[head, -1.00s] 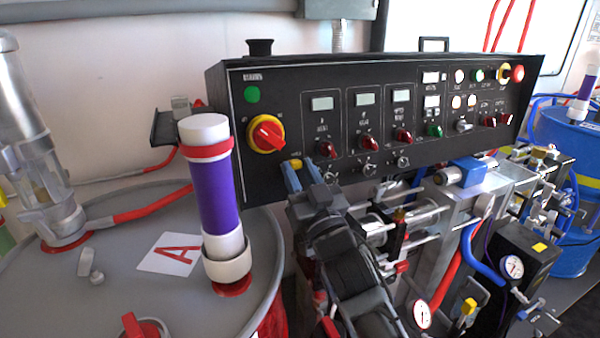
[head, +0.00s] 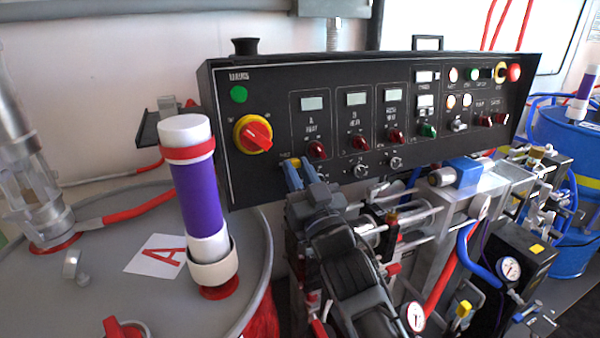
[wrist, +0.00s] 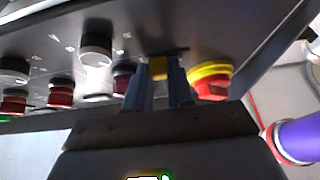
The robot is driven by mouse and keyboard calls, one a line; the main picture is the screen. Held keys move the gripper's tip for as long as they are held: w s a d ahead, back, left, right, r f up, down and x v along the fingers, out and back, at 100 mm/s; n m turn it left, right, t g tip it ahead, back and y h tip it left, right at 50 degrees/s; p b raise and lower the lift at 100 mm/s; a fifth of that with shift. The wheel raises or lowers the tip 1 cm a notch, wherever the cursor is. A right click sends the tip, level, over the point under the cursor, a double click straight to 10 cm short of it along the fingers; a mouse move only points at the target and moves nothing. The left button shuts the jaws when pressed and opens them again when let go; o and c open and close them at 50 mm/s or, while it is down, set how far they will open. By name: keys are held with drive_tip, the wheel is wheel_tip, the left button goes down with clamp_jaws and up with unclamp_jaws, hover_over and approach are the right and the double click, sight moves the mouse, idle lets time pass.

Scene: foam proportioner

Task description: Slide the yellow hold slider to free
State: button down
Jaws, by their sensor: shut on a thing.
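The yellow hold slider (head: 296,162) is a small yellow block at the lower left of the black control panel (head: 270,100). My gripper (head: 293,177) is at it from below, with its blue fingers on either side. The wrist view shows the yellow slider (wrist: 158,68) between the tips of my gripper (wrist: 160,80), which is shut on it. A dark slot shows just behind the slider there. The slider's label is too small to read, and the fingers hide part of the block.
A yellow and red rotary switch (head: 253,134) is just above left of the slider; it is close to my fingers in the wrist view (wrist: 209,80). Red knobs (head: 317,150) are to the right. A purple cylinder (head: 197,195) stands on the grey drum (head: 90,290) at left.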

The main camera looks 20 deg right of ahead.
drive_tip(key=shift+d, duration=0.15)
drive_tip(key=c, duration=1)
unclamp_jaws()
drive_tip(key=shift+d, duration=0.1)
drive_tip(key=shift+o, duration=0.2)
